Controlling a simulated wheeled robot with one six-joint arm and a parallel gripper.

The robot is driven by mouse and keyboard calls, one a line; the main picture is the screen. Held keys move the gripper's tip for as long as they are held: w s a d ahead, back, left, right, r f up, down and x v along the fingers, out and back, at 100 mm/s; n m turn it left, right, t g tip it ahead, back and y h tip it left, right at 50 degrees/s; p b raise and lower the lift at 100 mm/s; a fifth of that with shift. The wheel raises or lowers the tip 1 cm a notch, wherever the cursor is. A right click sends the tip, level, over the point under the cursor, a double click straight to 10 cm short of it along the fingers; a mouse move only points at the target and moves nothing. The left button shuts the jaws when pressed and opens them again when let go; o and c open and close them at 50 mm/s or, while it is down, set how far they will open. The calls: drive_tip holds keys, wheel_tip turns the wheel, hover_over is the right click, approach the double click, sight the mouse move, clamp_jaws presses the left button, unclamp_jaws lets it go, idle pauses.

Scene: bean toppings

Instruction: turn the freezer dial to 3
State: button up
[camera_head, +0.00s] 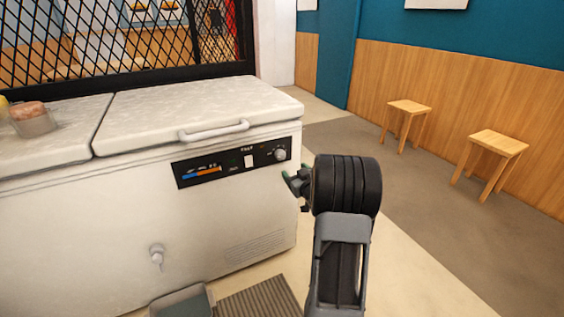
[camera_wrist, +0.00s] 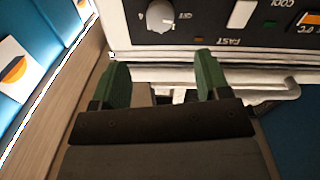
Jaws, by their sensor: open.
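The freezer (camera_head: 230,215) is a white chest with a black control panel (camera_head: 215,168) on its front. The round pale dial (camera_head: 280,154) sits at the panel's right end. In the wrist view the dial (camera_wrist: 160,17) shows beyond and between my fingertips, nearer the left one, with "OFF" printed beside it; its set number is too small to read. My gripper (camera_head: 296,180) is open and empty, just right of and below the dial in the head view. Its two green fingers (camera_wrist: 157,75) show apart in the wrist view, not touching the dial.
The freezer's lid handle (camera_head: 214,131) juts out above the panel. A white switch (camera_wrist: 241,13) sits beside the dial. A container with pink contents (camera_head: 33,122) stands on the left lid. Two wooden stools (camera_head: 497,145) stand along the right wall, with open floor before them.

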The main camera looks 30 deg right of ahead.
sight(282, 156)
drive_tip(key=w, duration=0.3)
drive_tip(key=w+d+b, duration=0.1)
drive_tip(key=w, duration=0.3)
drive_tip(key=w+d+b, duration=0.1)
drive_tip(key=w, duration=0.3)
drive_tip(key=shift+w, duration=0.25)
drive_tip(key=c, duration=0.9)
